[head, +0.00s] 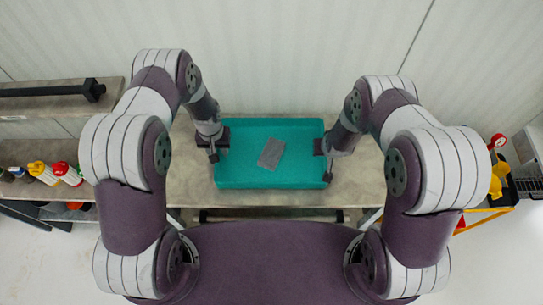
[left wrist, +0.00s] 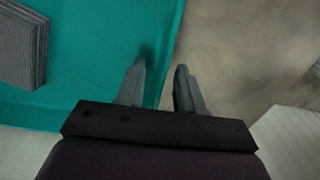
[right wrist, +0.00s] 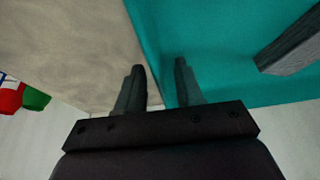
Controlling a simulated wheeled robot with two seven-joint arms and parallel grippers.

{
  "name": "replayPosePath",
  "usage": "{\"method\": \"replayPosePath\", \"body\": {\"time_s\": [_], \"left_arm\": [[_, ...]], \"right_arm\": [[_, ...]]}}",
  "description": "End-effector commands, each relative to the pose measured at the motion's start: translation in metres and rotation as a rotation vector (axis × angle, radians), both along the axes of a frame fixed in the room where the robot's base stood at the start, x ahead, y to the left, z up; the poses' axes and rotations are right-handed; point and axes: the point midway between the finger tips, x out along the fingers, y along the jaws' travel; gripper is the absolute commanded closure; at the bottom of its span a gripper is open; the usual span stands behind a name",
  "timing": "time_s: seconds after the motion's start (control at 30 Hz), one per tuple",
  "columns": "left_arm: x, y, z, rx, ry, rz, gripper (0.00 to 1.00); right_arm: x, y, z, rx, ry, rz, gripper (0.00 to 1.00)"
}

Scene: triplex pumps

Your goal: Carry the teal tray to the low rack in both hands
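The teal tray (head: 240,176) sits on a beige bench in the middle of the head view. A grey ribbed block (head: 271,153) lies tilted inside it; it also shows in the left wrist view (left wrist: 22,45) and the right wrist view (right wrist: 290,50). My left gripper (head: 216,154) is at the tray's left wall. In the left wrist view its fingers (left wrist: 160,82) are apart, one on each side of the wall. My right gripper (head: 325,156) is at the right wall. Its fingers (right wrist: 158,80) are also apart, with the wall between them.
The beige bench (head: 190,180) has bare room beside the tray. Shelves at the left hold several colourful bottles (head: 60,172) and a dark bar (head: 60,90). A cart with yellow and red items (head: 497,180) stands at the right. A pale wall is behind.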

Motion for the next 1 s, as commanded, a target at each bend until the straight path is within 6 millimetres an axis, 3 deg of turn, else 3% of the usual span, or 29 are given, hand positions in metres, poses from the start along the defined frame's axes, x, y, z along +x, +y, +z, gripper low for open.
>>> {"method": "replayPosePath", "body": {"time_s": [0.17,0.5,0.73,0.87,1.0], "left_arm": [[0.001,0.0,0.006,0.0,-0.001,0.0,0.63],[0.001,0.0,0.089,0.0,-0.003,0.0,0.63],[0.0,0.0,0.118,0.0,0.0,0.0,0.63],[0.0,0.0,0.121,0.0,0.001,0.0,0.63],[0.0,0.0,0.12,0.0,0.001,0.0,0.63]], "right_arm": [[0.0,0.0,0.0,0.0,0.0,0.0,0.64],[0.0,0.0,0.0,0.0,0.0,0.0,0.64],[-0.001,0.0,0.002,0.0,0.0,0.0,0.64],[-0.007,0.0,0.02,0.0,-0.003,0.0,0.64],[-0.021,0.0,0.055,0.0,-0.005,-0.001,0.64]]}}
